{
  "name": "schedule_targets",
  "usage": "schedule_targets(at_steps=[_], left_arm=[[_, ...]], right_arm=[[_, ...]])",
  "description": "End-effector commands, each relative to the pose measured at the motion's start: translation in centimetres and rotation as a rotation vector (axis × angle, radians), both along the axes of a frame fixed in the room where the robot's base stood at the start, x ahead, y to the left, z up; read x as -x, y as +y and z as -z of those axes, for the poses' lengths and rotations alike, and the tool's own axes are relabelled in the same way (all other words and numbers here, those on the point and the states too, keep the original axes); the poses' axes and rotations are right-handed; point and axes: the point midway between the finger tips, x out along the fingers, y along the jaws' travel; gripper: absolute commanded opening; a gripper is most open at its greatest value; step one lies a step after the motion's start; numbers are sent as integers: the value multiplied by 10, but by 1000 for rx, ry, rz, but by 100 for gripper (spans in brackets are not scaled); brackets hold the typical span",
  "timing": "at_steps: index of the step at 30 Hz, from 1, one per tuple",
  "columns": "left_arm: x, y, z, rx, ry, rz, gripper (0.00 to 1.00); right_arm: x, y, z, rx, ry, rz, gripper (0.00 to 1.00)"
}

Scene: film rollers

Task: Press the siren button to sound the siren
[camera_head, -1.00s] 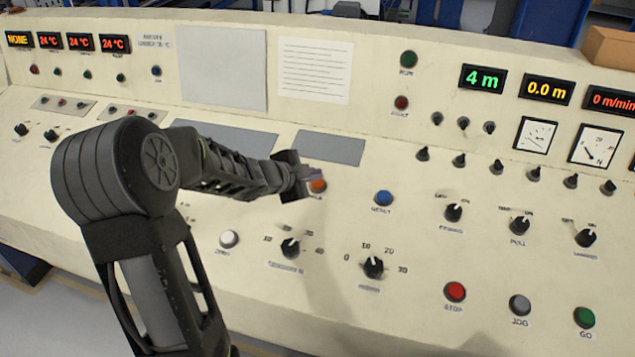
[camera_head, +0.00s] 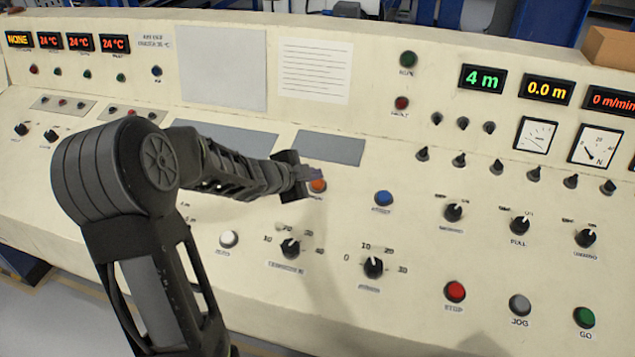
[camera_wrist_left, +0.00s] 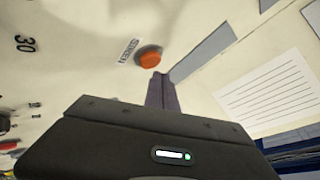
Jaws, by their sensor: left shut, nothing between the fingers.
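An orange button (camera_head: 317,186) sits on the cream control panel (camera_head: 330,230), with a small label below it that I cannot read clearly. It also shows in the left wrist view (camera_wrist_left: 150,58), just beyond the fingertips. My left gripper (camera_head: 308,175) is shut and empty, with its tips right at the upper left side of the button. In the left wrist view the shut fingers (camera_wrist_left: 161,84) point at the button's near edge. I cannot tell whether they touch it. My right gripper is not in view.
A blue button (camera_head: 383,198) is to the right. A white button (camera_head: 229,239) and black knobs (camera_head: 290,248) are below. A red button (camera_head: 455,292), a grey button (camera_head: 520,305) and a green button (camera_head: 585,317) line the front right. Gauges and displays stand behind.

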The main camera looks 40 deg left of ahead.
Motion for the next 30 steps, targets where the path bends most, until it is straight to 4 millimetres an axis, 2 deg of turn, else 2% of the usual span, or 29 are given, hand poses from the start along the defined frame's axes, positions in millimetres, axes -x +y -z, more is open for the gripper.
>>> schedule_targets(at_steps=[30], left_arm=[[-2,1,9,0,0,0,0]], right_arm=[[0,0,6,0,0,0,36]])
